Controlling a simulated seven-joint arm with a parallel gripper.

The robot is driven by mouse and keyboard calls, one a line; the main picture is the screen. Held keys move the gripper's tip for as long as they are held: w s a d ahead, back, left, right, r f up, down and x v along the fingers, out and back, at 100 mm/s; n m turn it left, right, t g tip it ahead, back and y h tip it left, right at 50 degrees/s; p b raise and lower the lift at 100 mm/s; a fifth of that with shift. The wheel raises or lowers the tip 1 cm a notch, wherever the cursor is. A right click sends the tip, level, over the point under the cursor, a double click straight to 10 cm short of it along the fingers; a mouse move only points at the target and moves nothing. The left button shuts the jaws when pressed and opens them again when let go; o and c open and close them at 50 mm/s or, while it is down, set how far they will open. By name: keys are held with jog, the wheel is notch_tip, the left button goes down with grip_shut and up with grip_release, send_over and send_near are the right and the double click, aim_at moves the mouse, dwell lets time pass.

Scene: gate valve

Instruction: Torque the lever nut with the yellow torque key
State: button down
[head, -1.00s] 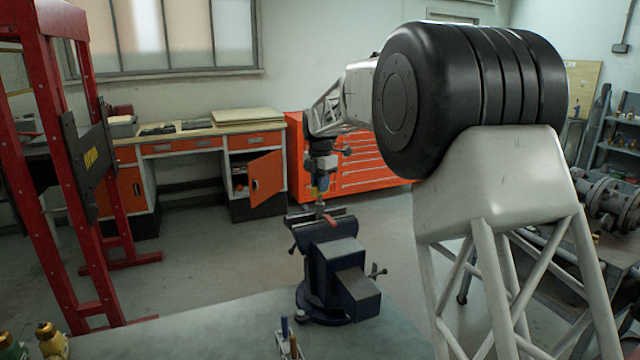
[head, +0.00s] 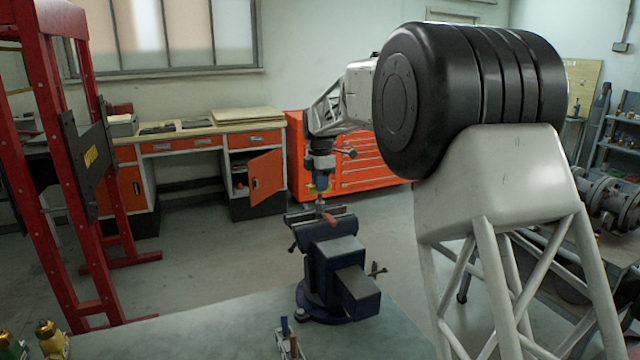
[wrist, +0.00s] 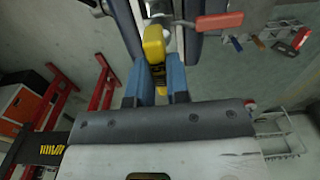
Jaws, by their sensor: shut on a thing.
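My gripper (wrist: 158,84) is shut on the yellow torque key (wrist: 154,42), its blue fingers on either side of it. The key reaches down between the jaws of the blue vise (head: 337,272). A silver valve body, partly hidden, sits between those jaws, with a red-handled lever (wrist: 219,22) sticking out to the side. The lever also shows in the head view (head: 329,217). In the head view my gripper (head: 321,190) hangs just above the vise. The key's tip and the lever nut are hidden, so I cannot tell whether they touch.
The vise stands at the far edge of the workbench (head: 220,330). A small holder with a blue-handled tool (head: 284,326) is at the front edge. Brass-topped valves (head: 50,338) stand at the lower left. A red press frame (head: 55,150) rises at left.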

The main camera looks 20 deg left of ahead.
dwell(0.3)
jog(key=shift+m, duration=2.3)
jog(key=shift+m, duration=0.5)
jog(key=shift+m, duration=1.6)
jog(key=shift+n, duration=0.4)
jog(key=shift+r, duration=0.6)
jog(key=shift+r, duration=1.05)
